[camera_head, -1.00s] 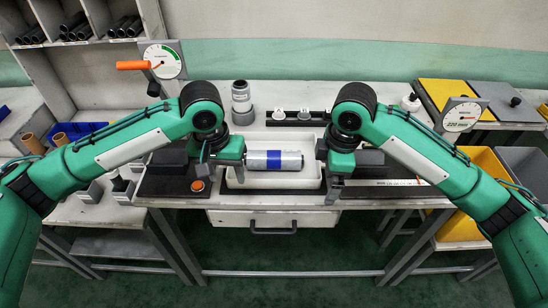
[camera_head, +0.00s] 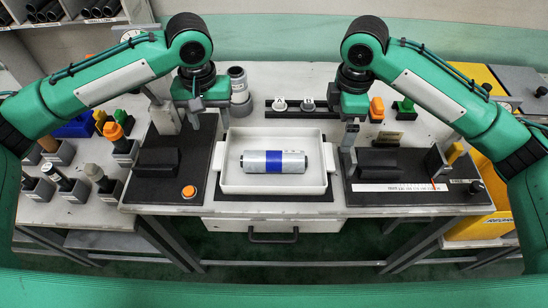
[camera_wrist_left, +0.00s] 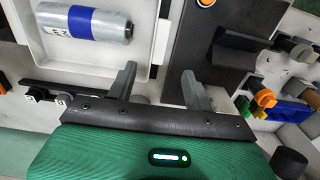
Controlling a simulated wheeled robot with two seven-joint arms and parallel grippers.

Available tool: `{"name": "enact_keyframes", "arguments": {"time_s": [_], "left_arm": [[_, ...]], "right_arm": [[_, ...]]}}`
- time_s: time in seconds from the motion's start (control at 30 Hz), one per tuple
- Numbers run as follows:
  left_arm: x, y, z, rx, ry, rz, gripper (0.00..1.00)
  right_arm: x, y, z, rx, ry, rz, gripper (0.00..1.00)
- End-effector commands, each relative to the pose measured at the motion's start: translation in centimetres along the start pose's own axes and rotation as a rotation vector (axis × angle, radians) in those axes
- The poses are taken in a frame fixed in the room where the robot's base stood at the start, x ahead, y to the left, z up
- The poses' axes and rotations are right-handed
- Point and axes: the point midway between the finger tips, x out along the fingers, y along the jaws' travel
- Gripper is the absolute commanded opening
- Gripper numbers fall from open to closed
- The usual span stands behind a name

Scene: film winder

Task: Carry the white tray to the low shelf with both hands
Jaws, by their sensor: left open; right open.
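The white tray (camera_head: 272,187) sits level on the workbench, between two dark stations. A silver roll with a blue band (camera_head: 258,161) lies across its middle. In the left wrist view, the tray's rim (camera_wrist_left: 163,38) and the roll (camera_wrist_left: 112,26) show at upper left. My left gripper (camera_head: 195,124) is open and empty, beyond the tray's back left corner. Its two fingers (camera_wrist_left: 158,78) stand apart in the wrist view, clear of the rim. My right gripper (camera_head: 350,138) is open near the tray's back right corner, apart from it. I cannot tell which surface is the low shelf.
A dark station with an orange button (camera_head: 188,192) stands left of the tray, another (camera_head: 385,170) right. A drawer (camera_head: 272,228) is below the bench's front edge. Tool holders (camera_head: 75,190) stand at left. A black rail with white-topped pegs (camera_head: 293,106) lies behind the tray.

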Motion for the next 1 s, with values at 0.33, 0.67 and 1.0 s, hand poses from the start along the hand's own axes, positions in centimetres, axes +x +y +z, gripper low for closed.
{"name": "enact_keyframes", "arguments": {"time_s": [0.33,0.67,1.0], "left_arm": [[3.4,0.0,0.1,-0.001,-0.003,-0.002,0.52],[9.8,0.0,0.0,0.0,-0.002,-0.001,0.52],[13.5,0.0,0.0,0.001,0.001,0.0,0.52]], "right_arm": [[3.4,-0.1,0.0,0.002,0.0,-0.004,1.0],[9.9,-0.1,0.0,0.002,-0.001,-0.004,1.0],[13.6,0.0,0.0,0.001,0.001,0.0,1.0]]}}
